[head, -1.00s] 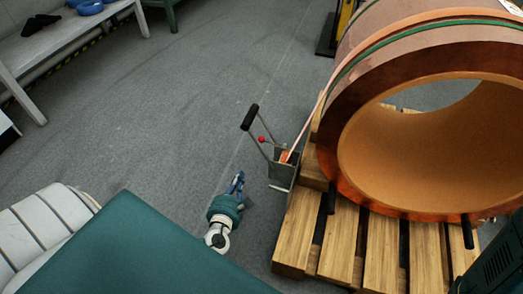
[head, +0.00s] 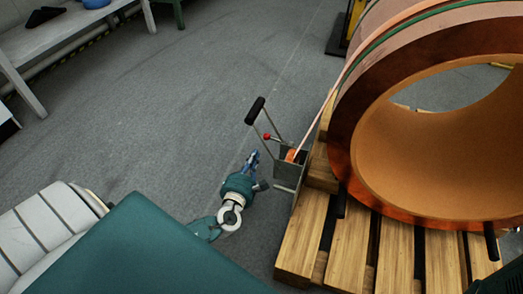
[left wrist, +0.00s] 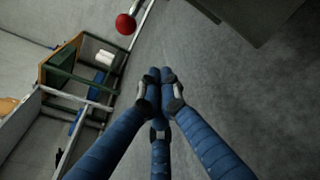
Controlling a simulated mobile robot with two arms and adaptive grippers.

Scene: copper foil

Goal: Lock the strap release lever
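The strap release lever (head: 264,122) stands beside the pallet in the head view. It has a black grip at its top, thin metal bars and a red knob (head: 267,137). It rises from a grey metal box (head: 290,165) with an orange strap running up to the copper roll. The red knob (left wrist: 125,24) is beyond the fingertips at upper left. My right gripper is out of view.
The large copper foil roll (head: 349,132) rests on a wooden pallet (head: 345,245) at right. A bench (head: 70,35) with items on it stands at upper left. The grey floor (head: 150,130) left of the lever is clear.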

